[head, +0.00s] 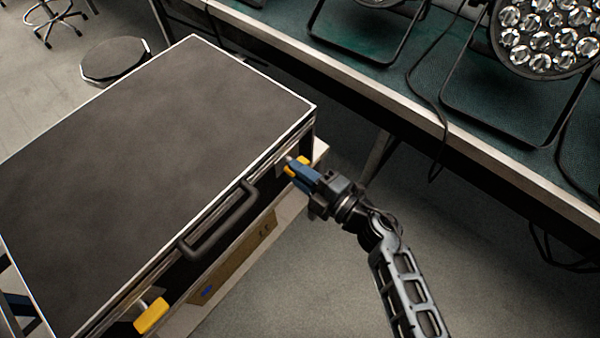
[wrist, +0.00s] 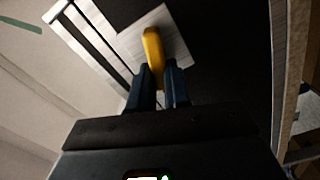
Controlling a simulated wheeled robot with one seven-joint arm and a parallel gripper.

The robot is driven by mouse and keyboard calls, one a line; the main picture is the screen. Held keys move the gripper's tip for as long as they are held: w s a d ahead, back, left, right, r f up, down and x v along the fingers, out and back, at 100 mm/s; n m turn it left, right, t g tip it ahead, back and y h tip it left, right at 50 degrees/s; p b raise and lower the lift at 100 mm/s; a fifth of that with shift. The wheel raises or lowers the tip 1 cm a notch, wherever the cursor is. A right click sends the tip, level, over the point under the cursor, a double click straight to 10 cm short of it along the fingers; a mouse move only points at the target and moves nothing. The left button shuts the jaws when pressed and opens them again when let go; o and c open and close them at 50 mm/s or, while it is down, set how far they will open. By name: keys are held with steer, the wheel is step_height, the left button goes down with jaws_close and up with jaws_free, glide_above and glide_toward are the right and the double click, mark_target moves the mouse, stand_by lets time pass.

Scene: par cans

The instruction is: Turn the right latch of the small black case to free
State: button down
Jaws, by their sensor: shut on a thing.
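The small black case (head: 165,120) with bright metal edges lies closed at the left in the head view. Its black handle (head: 218,222) is on the front side. The right latch (head: 303,166) is yellow and sits near the case's right front corner, partly hidden by my gripper. My gripper (head: 294,168) is shut on this latch. In the wrist view the yellow latch (wrist: 153,50) stands on a pale metal plate (wrist: 172,28), its near end between my gripper's dark fingers (wrist: 163,72). The left latch (head: 151,316), also yellow, sticks out at the lower left of the front side.
The case rests on a pale stand (head: 293,207). A long bench (head: 390,82) with a green top carries several par cans (head: 545,38) behind and to the right. A dark round stool (head: 114,60) stands at upper left. Grey floor (head: 310,280) is open before the case.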

steer(key=shift+a+f+n+b, duration=0.1)
steer(key=shift+n+b, duration=0.4)
steer(key=shift+n, duration=0.5)
steer(key=shift+a+f+n+b, duration=0.1)
steer(key=shift+n+b, duration=0.35)
steer(key=shift+n, duration=0.55)
steer(key=c, duration=1.1)
jaws_free()
steer(key=shift+d, duration=0.1)
steer(key=shift+v, duration=3.85)
steer(key=shift+s, duration=0.1)
steer(key=s+d+r+m+t+h, duration=0.1)
steer(key=s+d+r+m+h, duration=0.3)
steer(key=s+m, duration=0.5)
steer(key=s+d+r+m+t+h, duration=0.1)
steer(key=s+d+r+m+h, duration=0.4)
steer(key=s+m, duration=0.5)
steer(key=s+d+r+m+t+h, duration=0.1)
steer(key=s+d+r+m+h, duration=0.4)
steer(key=s+d+r+m, duration=0.3)
steer(key=shift+s+r+m+t, duration=0.1)
steer(key=shift+s+m+t, duration=0.2)
steer(key=shift+s, duration=0.55)
steer(key=shift+s+r+m+t, duration=0.1)
steer(key=shift+s+m, duration=0.3)
steer(key=shift+s, duration=0.5)
